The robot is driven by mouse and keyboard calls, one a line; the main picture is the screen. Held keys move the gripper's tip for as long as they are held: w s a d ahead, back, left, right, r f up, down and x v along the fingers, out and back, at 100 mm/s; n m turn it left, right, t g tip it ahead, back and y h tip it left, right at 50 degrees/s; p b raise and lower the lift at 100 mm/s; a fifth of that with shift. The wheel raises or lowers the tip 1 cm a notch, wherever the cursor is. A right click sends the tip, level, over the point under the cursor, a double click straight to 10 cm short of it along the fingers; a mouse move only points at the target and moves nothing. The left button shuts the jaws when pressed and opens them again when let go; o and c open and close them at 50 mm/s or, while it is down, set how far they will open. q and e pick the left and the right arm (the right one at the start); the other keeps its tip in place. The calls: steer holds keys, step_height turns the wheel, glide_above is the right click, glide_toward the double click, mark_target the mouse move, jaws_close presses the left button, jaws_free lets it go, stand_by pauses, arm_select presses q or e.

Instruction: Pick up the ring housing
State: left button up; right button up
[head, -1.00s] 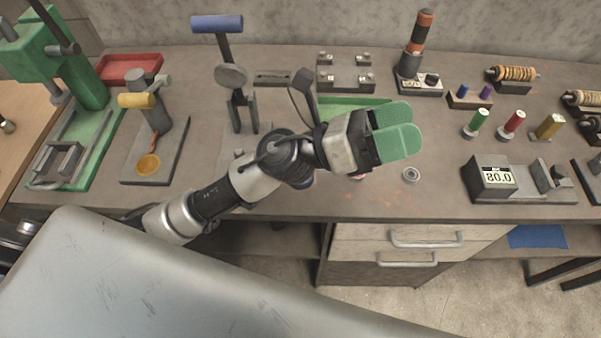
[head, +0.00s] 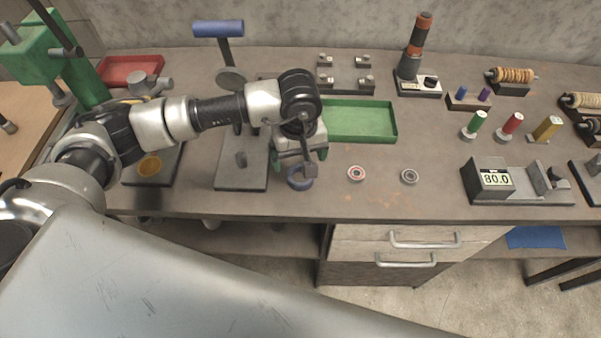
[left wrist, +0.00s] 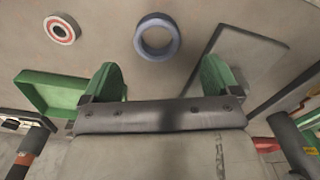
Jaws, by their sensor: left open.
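The ring housing, a blue-grey ring (head: 296,185), lies on the workbench near its front edge, below my left gripper (head: 299,166) and partly hidden by it in the head view. In the left wrist view the whole ring (left wrist: 157,56) shows flat on the bench, with an open hole. The green fingers of my left gripper (left wrist: 158,70) are apart, with nothing between them. The ring lies beyond the fingertips in that view, roughly centred between them. My right gripper is not in view.
A red-and-white bearing (head: 349,174) and a grey bearing (head: 403,178) lie to the right of the ring. A green tray (head: 390,138) is behind them. A grey press base (head: 230,180) stands close on the left. A display gauge (head: 490,181) stands further right.

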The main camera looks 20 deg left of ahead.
mark_target(300, 178)
arm_select(q)
steer(key=shift+f, duration=0.75)
steer(key=shift+f+p, duration=0.35)
steer(key=shift+p, duration=0.05)
steer(key=f, duration=0.1)
steer(key=f+p, duration=0.1)
steer(key=f, duration=0.1)
steer(key=shift+w+f, duration=0.25)
steer(key=shift+f, duration=0.05)
steer(key=shift+f+p, duration=0.3)
steer(key=shift+f, duration=0.15)
steer(key=c, duration=1.2)
